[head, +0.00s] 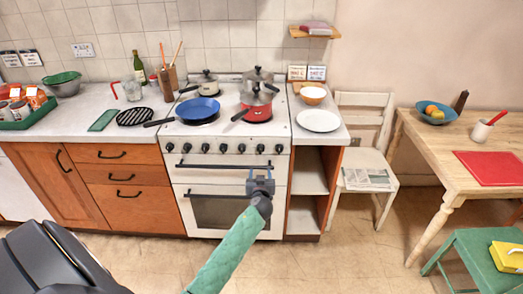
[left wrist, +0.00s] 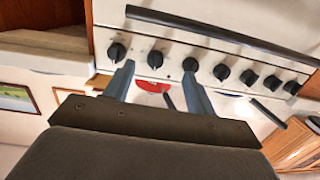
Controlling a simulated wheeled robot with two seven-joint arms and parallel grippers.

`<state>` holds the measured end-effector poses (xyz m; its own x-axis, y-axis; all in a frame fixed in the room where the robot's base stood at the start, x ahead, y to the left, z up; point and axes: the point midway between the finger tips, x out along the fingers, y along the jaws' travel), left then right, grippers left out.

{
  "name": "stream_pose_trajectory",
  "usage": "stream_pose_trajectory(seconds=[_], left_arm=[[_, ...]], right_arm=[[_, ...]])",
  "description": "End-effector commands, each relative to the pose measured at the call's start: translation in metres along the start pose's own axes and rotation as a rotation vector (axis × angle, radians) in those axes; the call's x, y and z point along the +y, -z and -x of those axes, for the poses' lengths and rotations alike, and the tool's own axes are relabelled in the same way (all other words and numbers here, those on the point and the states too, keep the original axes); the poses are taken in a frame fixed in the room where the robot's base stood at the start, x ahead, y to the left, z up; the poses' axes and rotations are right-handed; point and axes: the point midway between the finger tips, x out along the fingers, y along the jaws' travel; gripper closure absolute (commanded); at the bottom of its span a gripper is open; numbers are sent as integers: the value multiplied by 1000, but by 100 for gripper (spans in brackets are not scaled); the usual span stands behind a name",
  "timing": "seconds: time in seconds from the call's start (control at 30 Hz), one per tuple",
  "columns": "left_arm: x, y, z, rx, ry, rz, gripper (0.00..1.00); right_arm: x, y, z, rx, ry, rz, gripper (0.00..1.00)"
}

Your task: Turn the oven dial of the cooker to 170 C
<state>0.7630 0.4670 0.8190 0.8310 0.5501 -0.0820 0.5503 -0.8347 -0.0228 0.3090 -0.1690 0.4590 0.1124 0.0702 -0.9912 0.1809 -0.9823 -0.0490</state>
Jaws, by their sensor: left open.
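The white cooker (head: 181,172) stands at the middle of the counter. Its front panel carries a row of several black dials, one of them the second from the right (head: 260,149). Which is the oven dial, and where it points, is too small to read. My left gripper (head: 260,174) is open in front of the upper oven door, below the right-hand dials. In the left wrist view the picture is upside down. There the dial second from the left (left wrist: 155,59) shows between the two fingers of my left gripper (left wrist: 159,72), apparently empty. My right gripper is not in view.
A long dark door handle (head: 225,167) runs just below the dials. A white plate (head: 319,120) lies right of the cooker. The floor in front is clear.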

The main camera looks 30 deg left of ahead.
Motion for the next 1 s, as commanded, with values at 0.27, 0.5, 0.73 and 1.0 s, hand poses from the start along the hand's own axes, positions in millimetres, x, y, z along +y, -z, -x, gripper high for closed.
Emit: stream_pose_trajectory(seconds=[0.27,0.5,0.73,1.0], left_arm=[[2,28,-37,83,-34,19,44],[2,32,-61,84,-34,19,44],[4,34,-92,83,-34,18,44],[4,33,-110,82,-34,20,44]], right_arm=[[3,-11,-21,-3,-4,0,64],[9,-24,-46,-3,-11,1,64],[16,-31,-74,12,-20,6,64],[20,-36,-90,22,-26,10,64]])
